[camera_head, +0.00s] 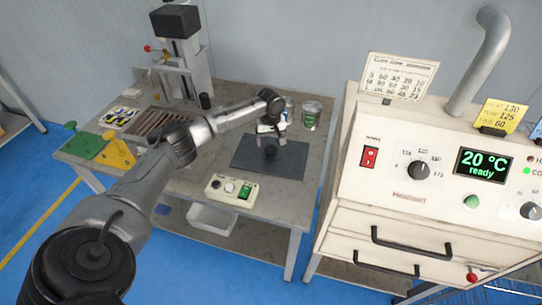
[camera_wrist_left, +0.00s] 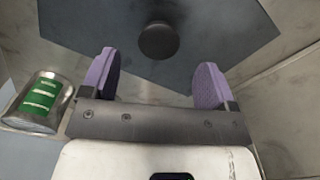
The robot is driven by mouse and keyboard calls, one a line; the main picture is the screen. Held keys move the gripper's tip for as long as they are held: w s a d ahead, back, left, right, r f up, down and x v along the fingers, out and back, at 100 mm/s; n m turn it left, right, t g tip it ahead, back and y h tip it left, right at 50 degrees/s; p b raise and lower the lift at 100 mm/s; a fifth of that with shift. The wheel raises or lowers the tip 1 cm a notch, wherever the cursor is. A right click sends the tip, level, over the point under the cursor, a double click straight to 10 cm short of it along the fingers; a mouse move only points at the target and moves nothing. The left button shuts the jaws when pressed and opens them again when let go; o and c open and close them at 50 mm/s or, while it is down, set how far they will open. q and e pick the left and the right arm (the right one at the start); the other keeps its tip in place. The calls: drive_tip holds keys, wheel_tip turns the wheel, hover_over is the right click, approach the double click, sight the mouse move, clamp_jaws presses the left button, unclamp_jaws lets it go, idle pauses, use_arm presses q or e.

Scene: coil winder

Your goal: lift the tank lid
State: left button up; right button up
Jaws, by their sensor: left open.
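A dark grey flat plate (camera_head: 291,161), which looks like the tank lid, lies on the bench; I cannot tell from these views what is under it. A black round knob (camera_wrist_left: 158,41) stands on the plate (camera_wrist_left: 215,30) in the left wrist view. My left gripper (camera_head: 269,142) is over the plate in the head view and hides part of it. In the wrist view its two purple fingers (camera_wrist_left: 157,80) are apart with nothing between them. The knob is beyond the fingertips, roughly centred between them. My right gripper is not in view.
A can with a green label (camera_head: 311,114) stands behind the plate. A control box (camera_head: 231,189) sits in front. A press (camera_head: 180,60) stands at the back left, near green and yellow parts (camera_head: 117,152). A white heater cabinet (camera_head: 400,200) is on the right.

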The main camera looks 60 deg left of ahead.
sight(271, 149)
use_arm(q)
wheel_tip(271, 149, down, 4)
drive_tip(key=shift+b, duration=1)
drive_tip(key=shift+f, duration=0.55)
drive_tip(key=c, duration=0.6)
drive_tip(key=shift+r, duration=0.1)
drive_tip(key=c, duration=0.7)
